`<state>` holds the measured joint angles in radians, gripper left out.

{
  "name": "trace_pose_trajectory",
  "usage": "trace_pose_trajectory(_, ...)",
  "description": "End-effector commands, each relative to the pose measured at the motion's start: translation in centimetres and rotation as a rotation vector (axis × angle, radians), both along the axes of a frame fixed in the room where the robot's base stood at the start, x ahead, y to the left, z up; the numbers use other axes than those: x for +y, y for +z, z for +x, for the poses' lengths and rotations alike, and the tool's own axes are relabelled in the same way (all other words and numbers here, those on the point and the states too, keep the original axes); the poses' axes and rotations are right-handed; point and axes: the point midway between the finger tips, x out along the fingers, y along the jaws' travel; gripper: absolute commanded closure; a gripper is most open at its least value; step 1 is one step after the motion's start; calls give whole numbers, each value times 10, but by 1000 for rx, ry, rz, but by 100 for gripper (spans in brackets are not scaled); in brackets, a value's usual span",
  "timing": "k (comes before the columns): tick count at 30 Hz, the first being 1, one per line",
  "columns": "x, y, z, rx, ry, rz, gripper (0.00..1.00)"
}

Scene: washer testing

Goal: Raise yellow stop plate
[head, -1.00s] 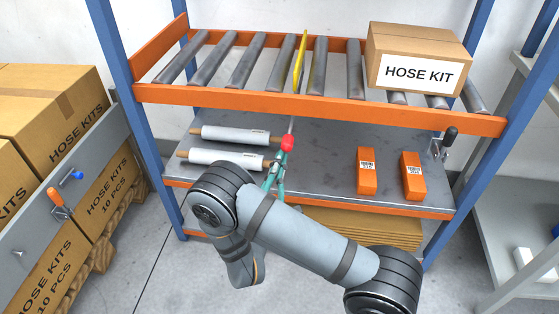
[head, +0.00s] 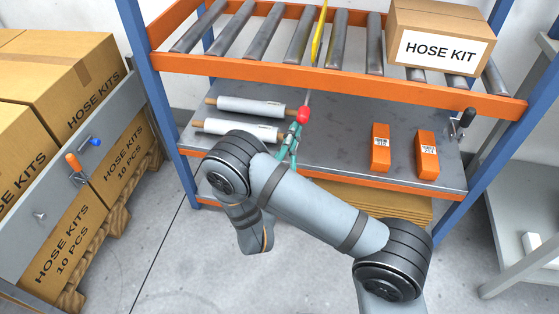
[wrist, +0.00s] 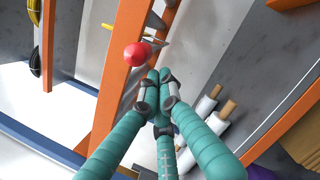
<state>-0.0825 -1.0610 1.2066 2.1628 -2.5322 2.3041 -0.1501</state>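The yellow stop plate (head: 319,35) stands as a thin upright strip between rollers of the upper shelf. Its yellow edge also shows in the wrist view (wrist: 115,28). A red ball knob (head: 303,115) hangs below the orange front rail, on a thin rod, and shows large in the wrist view (wrist: 137,54). My gripper (head: 294,135) has teal fingers, just below the knob. In the wrist view its fingertips (wrist: 158,78) are drawn together with nothing seen between them. The knob lies just beyond the tips; I cannot tell whether they touch it.
A HOSE KIT box (head: 440,40) sits on the rollers at right. Two white rolls (head: 240,129) lie left of my gripper on the lower shelf (head: 340,130). Two orange boxes (head: 380,148) stand to the right. The orange rail (head: 350,84) runs just above the knob.

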Motion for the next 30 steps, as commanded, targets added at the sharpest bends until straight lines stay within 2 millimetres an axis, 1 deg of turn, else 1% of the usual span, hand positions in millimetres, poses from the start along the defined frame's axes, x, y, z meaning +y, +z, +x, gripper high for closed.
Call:
trace_pose_trajectory(1,6,-19,1,4,8,-1,100)
trace_pose_trajectory(2,9,-26,1,5,11,-2,100)
trace_pose_trajectory(4,17,-21,-15,9,21,-8,100)
trace_pose_trajectory(9,26,-30,-52,8,22,-7,100)
trace_pose_trajectory(12,31,-34,-70,9,22,-7,100)
trace_pose_trajectory(15,34,-37,-82,9,20,-6,100)
trace_pose_trajectory(18,35,-40,-90,9,20,-4,100)
trace_pose_trajectory(21,36,-41,-93,9,19,-4,100)
trace_pose_trajectory(30,36,-41,-93,9,19,-3,100)
